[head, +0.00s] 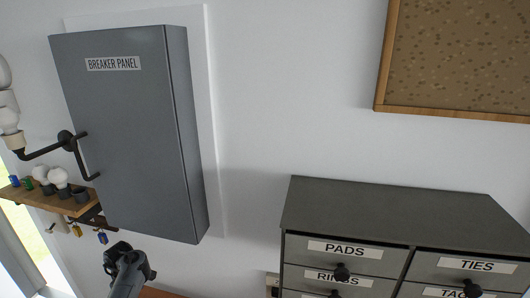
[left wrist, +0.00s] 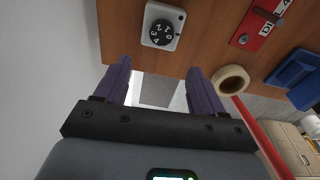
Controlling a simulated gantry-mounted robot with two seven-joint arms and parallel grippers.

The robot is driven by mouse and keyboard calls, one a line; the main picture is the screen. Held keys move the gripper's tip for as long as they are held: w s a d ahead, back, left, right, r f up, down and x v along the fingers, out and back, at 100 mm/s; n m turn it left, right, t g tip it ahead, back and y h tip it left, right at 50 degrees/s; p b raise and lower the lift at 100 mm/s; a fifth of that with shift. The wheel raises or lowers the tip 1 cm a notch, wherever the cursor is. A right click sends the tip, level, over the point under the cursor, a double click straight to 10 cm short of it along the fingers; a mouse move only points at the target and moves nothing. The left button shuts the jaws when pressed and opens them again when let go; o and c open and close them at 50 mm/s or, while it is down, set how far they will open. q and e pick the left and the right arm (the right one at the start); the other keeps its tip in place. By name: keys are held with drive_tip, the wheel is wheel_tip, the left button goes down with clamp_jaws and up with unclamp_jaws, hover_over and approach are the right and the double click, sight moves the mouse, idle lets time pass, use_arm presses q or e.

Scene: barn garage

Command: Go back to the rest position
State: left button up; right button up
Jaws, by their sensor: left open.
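My left gripper (left wrist: 160,88) shows in the left wrist view with its two purple fingers apart and nothing between them. Beyond the fingertips is the edge of a wooden surface (left wrist: 120,40) with a white dial box (left wrist: 163,25) on it. The fingers do not appear to touch anything. In the head view a dark part of my arm stands at the bottom left, below the grey breaker panel; the fingers cannot be made out there. My right gripper is in neither view.
The breaker panel (head: 125,130) is shut. A shelf (head: 40,195) with bulbs stands left, a labelled drawer cabinet (head: 390,215) right, a corkboard (head: 460,55) above. A tape roll (left wrist: 231,80), red plate (left wrist: 258,22) and blue bin (left wrist: 298,75) lie near the left gripper.

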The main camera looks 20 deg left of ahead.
use_arm(q)
drive_tip(key=s+d+m+t+p, duration=0.1)
drive_tip(key=s+d+m+p, duration=0.1)
drive_tip(key=s+d+m, duration=0.45)
drive_tip(key=s+d+m+y+p, duration=0.1)
drive_tip(key=d+m, duration=0.2)
drive_tip(key=d, duration=0.6)
drive_tip(key=s+d+m+t+p, duration=0.1)
drive_tip(key=s+d+m+p, duration=0.15)
drive_tip(key=d+m, duration=0.35)
drive_tip(key=s+d+r+m+h+p, duration=0.1)
drive_tip(key=s+d+r+m, duration=0.2)
drive_tip(key=s+d+r, duration=0.2)
drive_tip(key=s+d+r+m+t+h+p, duration=0.1)
drive_tip(key=s+d+r+m, duration=0.2)
drive_tip(key=s+d, duration=0.7)
drive_tip(key=d+r, duration=0.2)
drive_tip(key=d, duration=0.1)
drive_tip(key=shift+d+r, duration=0.15)
drive_tip(key=shift+r, duration=0.05)
